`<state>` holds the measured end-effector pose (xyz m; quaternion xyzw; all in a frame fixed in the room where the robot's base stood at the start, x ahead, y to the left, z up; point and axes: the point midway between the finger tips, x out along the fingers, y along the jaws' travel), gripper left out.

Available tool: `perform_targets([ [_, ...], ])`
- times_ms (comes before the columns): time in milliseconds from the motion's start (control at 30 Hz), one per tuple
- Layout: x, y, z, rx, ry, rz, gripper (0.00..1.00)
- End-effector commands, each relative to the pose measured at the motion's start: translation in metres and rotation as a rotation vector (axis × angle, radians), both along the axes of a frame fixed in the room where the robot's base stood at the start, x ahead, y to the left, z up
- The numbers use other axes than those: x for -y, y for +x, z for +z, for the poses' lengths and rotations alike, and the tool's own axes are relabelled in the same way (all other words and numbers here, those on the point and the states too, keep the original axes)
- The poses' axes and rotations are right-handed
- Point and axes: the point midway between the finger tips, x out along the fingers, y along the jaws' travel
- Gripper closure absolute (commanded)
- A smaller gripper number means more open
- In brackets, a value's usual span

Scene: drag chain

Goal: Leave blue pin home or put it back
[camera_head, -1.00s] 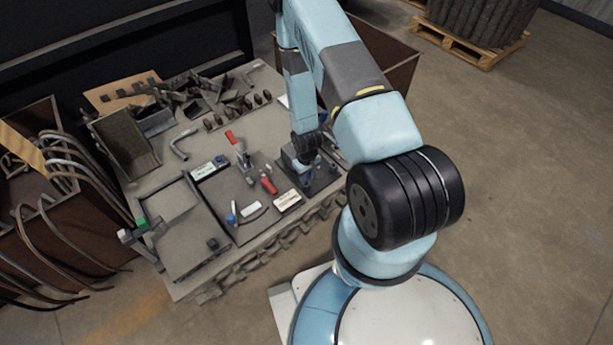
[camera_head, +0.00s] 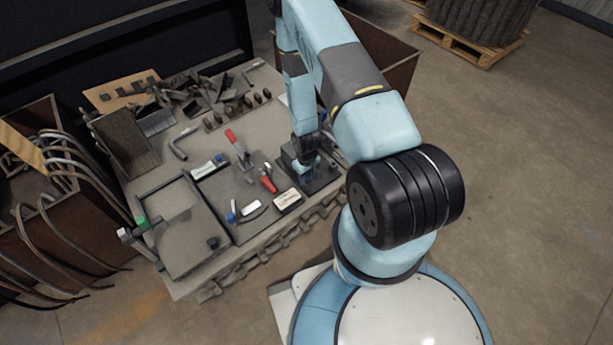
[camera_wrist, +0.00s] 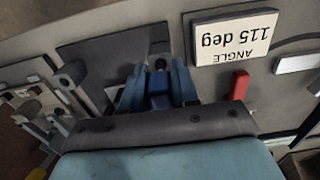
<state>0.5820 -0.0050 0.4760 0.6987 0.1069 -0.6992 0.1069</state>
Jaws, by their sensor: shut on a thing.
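My gripper (camera_wrist: 158,88) is shut on a dark blue piece, which looks like the blue pin (camera_wrist: 159,101), between its two blue fingers in the wrist view. A black round end shows just beyond the fingertips. In the head view my gripper (camera_head: 304,166) is low over a dark block (camera_head: 322,181) at the right end of the bench. The same dark plate (camera_wrist: 98,58) lies under the fingers in the wrist view. The pin's lower end is hidden, so I cannot tell whether it sits in a hole.
An "ANGLE 115 deg" label (camera_wrist: 232,37) and a red handle (camera_wrist: 239,86) are close beside the gripper. The bench also holds a red-handled clamp (camera_head: 237,147), a small blue-ended part (camera_head: 231,217) and a grey tray frame (camera_head: 186,226). Brown bins stand at the bench's sides.

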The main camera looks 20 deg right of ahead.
Motion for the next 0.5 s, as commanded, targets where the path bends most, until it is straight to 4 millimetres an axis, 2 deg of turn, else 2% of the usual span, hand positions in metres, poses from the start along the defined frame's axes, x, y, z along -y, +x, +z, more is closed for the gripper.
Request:
perform_targets([
  [500,0.0,-0.0007,-0.0087,-0.001,0.0,0.0,1.0],
])
